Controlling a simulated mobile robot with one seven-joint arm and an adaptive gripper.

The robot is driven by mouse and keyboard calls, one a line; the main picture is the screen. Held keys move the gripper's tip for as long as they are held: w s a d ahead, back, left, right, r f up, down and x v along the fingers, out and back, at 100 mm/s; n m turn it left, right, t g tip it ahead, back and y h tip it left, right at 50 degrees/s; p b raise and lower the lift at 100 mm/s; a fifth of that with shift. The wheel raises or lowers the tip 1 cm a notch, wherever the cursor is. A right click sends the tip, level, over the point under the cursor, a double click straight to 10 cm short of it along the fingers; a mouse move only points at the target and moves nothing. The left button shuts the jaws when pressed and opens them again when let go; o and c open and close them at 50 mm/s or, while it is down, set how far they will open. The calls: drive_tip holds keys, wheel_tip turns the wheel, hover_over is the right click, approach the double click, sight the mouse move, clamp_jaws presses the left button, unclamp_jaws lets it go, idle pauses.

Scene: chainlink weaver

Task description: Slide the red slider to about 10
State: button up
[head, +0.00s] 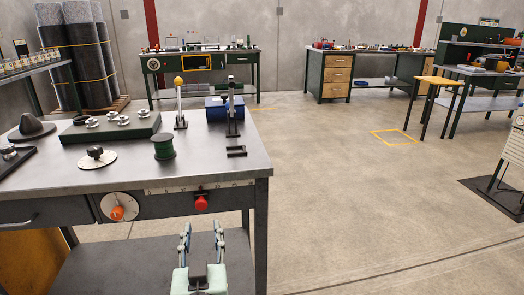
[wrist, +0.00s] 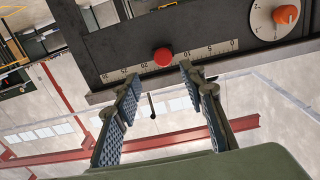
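The red slider (head: 201,203) is a round red knob on a pale numbered scale strip (head: 165,188) along the front edge of the near bench. It sits near the middle of the strip. My gripper (head: 202,228) is open and empty, below the slider. In the wrist view my gripper (wrist: 160,77) has one fingertip either side of the slider's line, apart from the knob.
An orange-knobbed dial (head: 119,206) is on the bench front, left of the slider. The benchtop (head: 215,165) holds a green spool (head: 163,146), a green board (head: 110,130) with several discs, and a blue box (head: 216,108). A lower shelf (head: 130,268) lies below.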

sight(201, 205)
drive_tip(key=b+x, duration=0.1)
drive_tip(key=x, duration=0.4)
drive_tip(key=b+x, duration=0.1)
drive_tip(key=x, duration=0.4)
drive_tip(key=shift+w+a+r+b, duration=0.15)
drive_tip(key=shift+w+a+b, duration=0.1)
drive_tip(key=shift+a+b, duration=0.1)
drive_tip(key=shift+c, duration=0.4)
clamp_jaws()
